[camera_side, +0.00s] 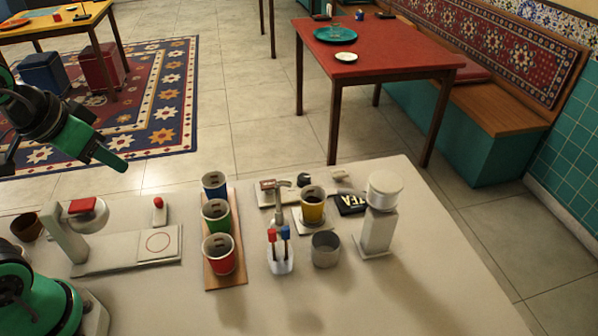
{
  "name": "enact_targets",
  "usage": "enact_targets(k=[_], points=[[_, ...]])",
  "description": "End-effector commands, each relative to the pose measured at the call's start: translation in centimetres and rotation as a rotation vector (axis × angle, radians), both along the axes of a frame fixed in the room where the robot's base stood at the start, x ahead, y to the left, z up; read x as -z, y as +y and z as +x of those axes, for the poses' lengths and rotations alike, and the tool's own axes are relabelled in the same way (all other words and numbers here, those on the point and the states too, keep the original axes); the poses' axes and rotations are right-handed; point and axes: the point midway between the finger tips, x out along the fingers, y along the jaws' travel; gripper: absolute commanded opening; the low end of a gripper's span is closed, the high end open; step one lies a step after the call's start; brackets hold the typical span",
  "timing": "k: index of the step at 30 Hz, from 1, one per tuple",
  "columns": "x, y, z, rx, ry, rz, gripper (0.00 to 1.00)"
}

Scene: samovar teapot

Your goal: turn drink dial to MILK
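I cannot make out a drink dial or the word MILK at this size. A pale machine with a red-topped head (84,207) stands at the left of the table, its long base marked with a red circle. A small red-knobbed post (159,208) stands behind that base. A white dispenser with a round top (380,215) stands at the right. A yellow cup with dark contents (312,207) sits on a small stand beside a metal tap (281,191). My gripper (110,160) is raised at the upper left, away from these things; its finger opening is unclear.
Blue (214,187), green (216,216) and red (218,257) cups stand on a wooden board (226,283). The front right is clear.

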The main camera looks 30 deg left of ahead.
Motion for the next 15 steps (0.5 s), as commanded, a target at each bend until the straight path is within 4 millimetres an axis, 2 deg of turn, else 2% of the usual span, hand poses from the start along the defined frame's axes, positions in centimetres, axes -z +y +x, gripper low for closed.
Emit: enact_targets(k=[6,7,9,15], points=[[0.0,0.0,0.0,0.0,0.0,0.0,0.36],[0.0,0.0,0.0,0.0,0.0,0.0,0.38],[-0.02,0.0,0.02,0.0,0.0,0.0,0.52],[-0.45,-0.14,0.73,-0.006,0.011,-0.006,0.54]])
